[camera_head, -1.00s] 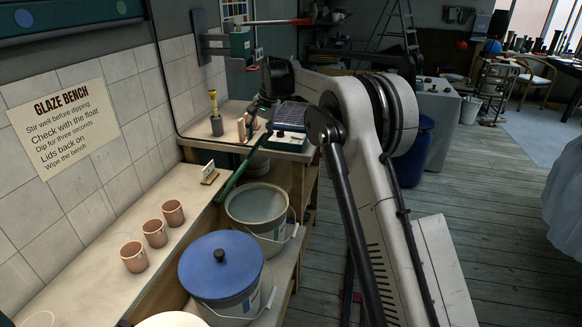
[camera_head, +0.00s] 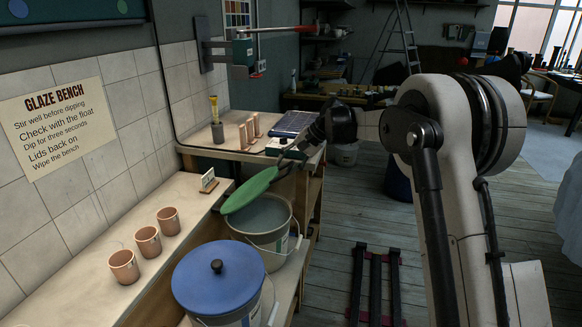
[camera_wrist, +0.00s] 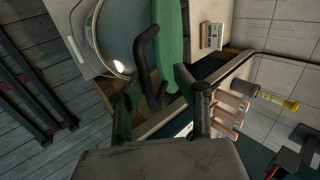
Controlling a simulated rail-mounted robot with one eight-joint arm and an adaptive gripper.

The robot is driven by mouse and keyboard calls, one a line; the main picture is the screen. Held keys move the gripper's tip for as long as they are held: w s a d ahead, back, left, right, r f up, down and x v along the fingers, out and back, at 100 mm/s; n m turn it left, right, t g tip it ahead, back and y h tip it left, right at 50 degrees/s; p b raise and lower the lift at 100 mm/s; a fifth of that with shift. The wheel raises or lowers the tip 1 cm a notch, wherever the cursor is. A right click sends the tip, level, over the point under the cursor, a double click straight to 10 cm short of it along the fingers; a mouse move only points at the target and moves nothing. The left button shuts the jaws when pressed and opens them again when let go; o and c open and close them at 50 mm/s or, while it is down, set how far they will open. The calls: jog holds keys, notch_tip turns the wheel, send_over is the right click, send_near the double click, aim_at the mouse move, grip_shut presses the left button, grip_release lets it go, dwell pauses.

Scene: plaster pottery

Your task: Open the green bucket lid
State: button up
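The green lid (camera_head: 250,190) is off its bucket and hangs steeply tilted above and to the left of it. The open bucket (camera_head: 264,216) is white, holds a grey-green liquid and has a wire handle. My gripper (camera_head: 284,168) is at the lid's upper right edge. In the wrist view the green lid (camera_wrist: 172,45) is seen nearly edge-on between the dark fingers of my gripper (camera_wrist: 172,88), which appear closed on it. The exact contact is partly hidden. The bucket's rim (camera_wrist: 88,38) shows to its left.
A blue-lidded bucket (camera_head: 218,275) stands in front of the open one. Three pinkish cups (camera_head: 148,241) and a small card (camera_head: 208,181) stand on the bench (camera_head: 90,262) to the left. Floor is clear between the shelf and black rails.

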jog(key=p+v, duration=0.6)
jog(key=v, duration=1)
jog(key=shift+d+f, duration=0.15)
jog(key=shift+f, duration=0.1)
dwell(1.2)
jog(key=shift+s, duration=0.15)
dwell(0.3)
